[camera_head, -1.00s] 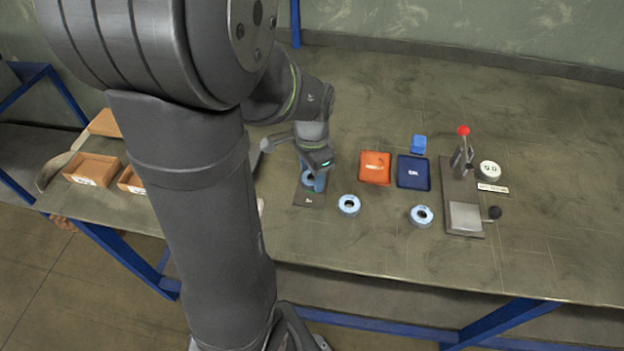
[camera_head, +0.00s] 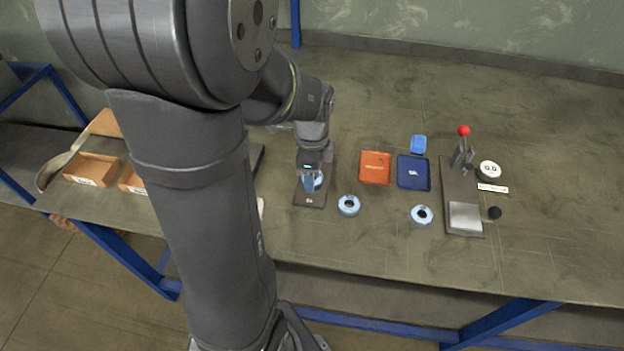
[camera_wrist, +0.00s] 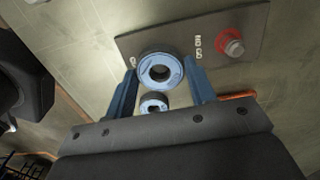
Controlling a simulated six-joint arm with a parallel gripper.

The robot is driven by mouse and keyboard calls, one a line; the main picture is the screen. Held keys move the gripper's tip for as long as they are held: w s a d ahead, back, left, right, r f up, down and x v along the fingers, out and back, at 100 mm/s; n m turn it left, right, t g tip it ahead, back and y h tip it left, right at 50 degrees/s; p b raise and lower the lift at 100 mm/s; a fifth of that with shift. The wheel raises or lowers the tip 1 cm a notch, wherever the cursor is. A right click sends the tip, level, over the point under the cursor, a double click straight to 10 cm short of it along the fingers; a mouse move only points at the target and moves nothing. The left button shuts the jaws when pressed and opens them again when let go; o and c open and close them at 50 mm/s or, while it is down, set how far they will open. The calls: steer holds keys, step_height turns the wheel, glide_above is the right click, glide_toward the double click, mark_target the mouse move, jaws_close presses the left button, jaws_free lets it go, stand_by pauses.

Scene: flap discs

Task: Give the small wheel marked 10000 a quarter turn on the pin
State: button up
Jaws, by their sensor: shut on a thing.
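A small blue-faced wheel (camera_wrist: 160,70) with a dark rim lies on a dark plate (camera_wrist: 259,33), between the two blue fingers of my gripper (camera_wrist: 162,64) in the wrist view. The fingers are shut on its sides. In the head view, my gripper (camera_head: 311,187) points down over the plate (camera_head: 311,201), and part of the wheel (camera_head: 319,181) shows beside it. I cannot read a 10000 mark on the wheel. The pin in its bore is not clearly visible. A second pin with a red collar (camera_wrist: 230,43) stands at the plate's other end, beside white lettering.
Two loose blue wheels lie on the bench, one nearer (camera_head: 348,205) and one farther right (camera_head: 421,216). An orange tray (camera_head: 375,168), a blue tray (camera_head: 413,172), a blue block (camera_head: 418,144) and a red-knobbed lever press (camera_head: 463,185) stand to the right. Bare bench lies in front.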

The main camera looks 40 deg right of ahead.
steer(key=shift+o, duration=0.6)
steer(key=shift+m, duration=1.2)
steer(key=shift+c, duration=1)
steer(key=o, duration=1.2)
steer(key=shift+o, duration=0.2)
steer(key=shift+r, duration=0.1)
steer(key=shift+r, duration=3.4)
